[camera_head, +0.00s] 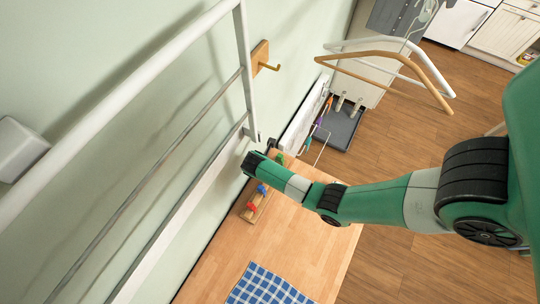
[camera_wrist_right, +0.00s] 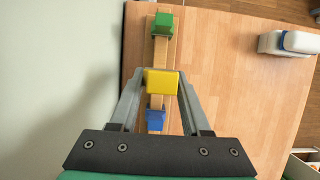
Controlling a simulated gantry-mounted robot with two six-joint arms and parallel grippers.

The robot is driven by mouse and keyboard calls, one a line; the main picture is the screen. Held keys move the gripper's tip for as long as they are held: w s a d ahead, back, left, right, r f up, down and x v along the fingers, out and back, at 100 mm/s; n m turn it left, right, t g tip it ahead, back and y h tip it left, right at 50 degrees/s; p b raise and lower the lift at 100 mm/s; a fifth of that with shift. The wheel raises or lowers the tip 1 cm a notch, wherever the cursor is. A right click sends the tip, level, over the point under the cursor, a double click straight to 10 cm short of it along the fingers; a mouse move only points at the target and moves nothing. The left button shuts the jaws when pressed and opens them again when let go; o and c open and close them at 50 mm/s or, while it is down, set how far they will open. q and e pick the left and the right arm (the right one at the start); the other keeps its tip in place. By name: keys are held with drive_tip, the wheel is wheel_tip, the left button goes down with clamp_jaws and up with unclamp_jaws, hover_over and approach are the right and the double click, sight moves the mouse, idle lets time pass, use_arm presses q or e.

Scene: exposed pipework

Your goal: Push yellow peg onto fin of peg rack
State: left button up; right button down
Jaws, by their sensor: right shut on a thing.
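The wooden peg rack (camera_wrist_right: 161,52) lies along the table's edge by the wall, and part of it shows in the head view (camera_head: 243,214). My right gripper (camera_wrist_right: 161,76) is shut on the yellow peg (camera_wrist_right: 162,83), with one finger on each side. In the wrist view the yellow peg is over the rack, between the green peg (camera_wrist_right: 163,22) and the blue peg (camera_wrist_right: 155,119). Whether it touches a fin is hidden. In the head view, red (camera_head: 251,206), blue (camera_head: 262,189) and green (camera_head: 279,160) pegs show on the rack. My left gripper is not in view.
White pipes (camera_head: 243,50) run along the wall close to my right gripper. A wooden hook (camera_head: 262,57) is on the wall. A blue checked cloth (camera_head: 265,287) lies on the table. A white and blue object (camera_wrist_right: 290,42) is at the upper right in the wrist view. The table's middle is clear.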

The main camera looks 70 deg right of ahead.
drive_tip(key=shift+f+b, duration=1.65)
drive_tip(key=shift+f, duration=0.9)
drive_tip(key=shift+f+b, duration=1.25)
drive_tip(key=shift+f, duration=0.35)
drive_tip(key=shift+c, duration=1.4)
unclamp_jaws()
wheel_tip(320, 180, up, 7)
drive_tip(key=p, duration=0.7)
drive_tip(key=shift+p, duration=0.3)
